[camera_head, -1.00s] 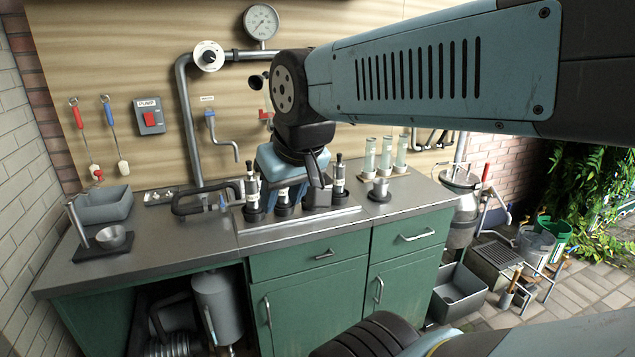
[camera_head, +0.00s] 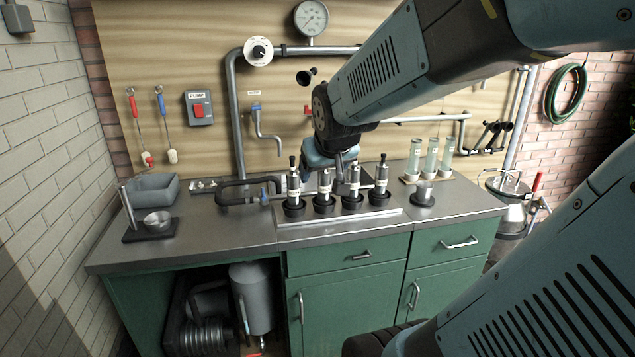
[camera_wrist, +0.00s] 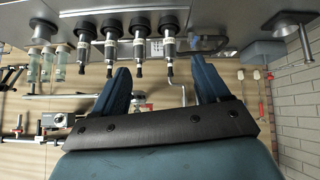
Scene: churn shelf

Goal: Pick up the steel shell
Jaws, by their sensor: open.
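Several upright steel shells with dark stems on top stand in black cups in a row on the counter tray (camera_head: 340,216). They are the left one (camera_head: 293,186), the second (camera_head: 324,185), the third (camera_head: 354,180) and the right one (camera_head: 381,176). I cannot tell which one the task means. My gripper (camera_head: 343,172) is behind the row, partly hidden by the shells. In the wrist view my gripper (camera_wrist: 161,75) is open and empty, and the shells, one of them here (camera_wrist: 138,46), appear upside down beyond its fingers.
A small steel cup (camera_head: 424,191) on a dark base and glass tubes (camera_head: 431,160) stand right of the row. A pipe (camera_head: 238,130) runs up the wall.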

